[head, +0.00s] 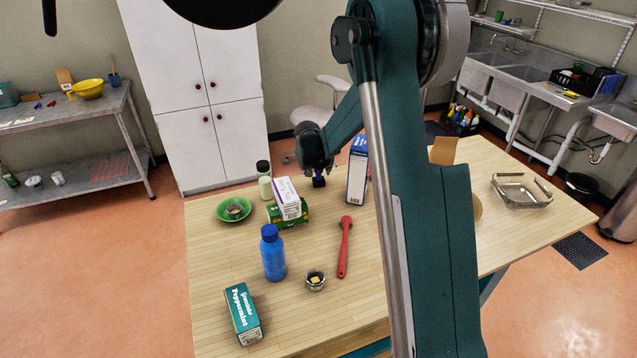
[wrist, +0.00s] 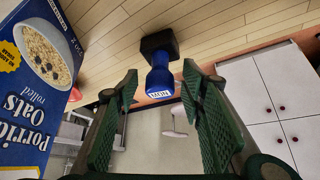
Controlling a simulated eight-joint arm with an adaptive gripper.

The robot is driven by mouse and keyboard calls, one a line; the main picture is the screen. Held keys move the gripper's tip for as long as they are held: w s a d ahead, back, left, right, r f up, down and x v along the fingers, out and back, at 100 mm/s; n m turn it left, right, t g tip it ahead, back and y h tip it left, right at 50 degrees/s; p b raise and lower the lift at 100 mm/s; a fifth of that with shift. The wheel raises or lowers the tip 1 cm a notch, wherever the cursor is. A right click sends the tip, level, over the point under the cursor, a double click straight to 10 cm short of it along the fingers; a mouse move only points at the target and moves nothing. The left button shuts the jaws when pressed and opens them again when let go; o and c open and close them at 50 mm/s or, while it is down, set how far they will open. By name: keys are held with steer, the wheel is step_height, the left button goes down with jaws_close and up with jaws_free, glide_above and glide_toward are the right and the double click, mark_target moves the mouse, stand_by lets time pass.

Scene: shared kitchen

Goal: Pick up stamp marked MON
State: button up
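The stamp is blue-handled with a black base. In the head view the stamp (head: 319,181) is small, just below my gripper (head: 316,164) at the table's far side. In the wrist view my gripper (wrist: 160,84) is open, with one green finger on each side of the handle's end. Gaps show between the fingers and the handle. The black base lies beyond the fingertips.
A blue oats box (head: 357,170) stands close right of the stamp; it fills the left of the wrist view (wrist: 35,90). Left are stacked boxes (head: 288,202), a capped bottle (head: 265,184) and a green dish (head: 232,209). A red utensil (head: 345,247) lies nearer.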

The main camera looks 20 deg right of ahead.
steer(key=shift+c, duration=0.5)
jaws_close()
steer(key=shift+r+p, duration=0.3)
steer(key=shift+r, duration=4.7)
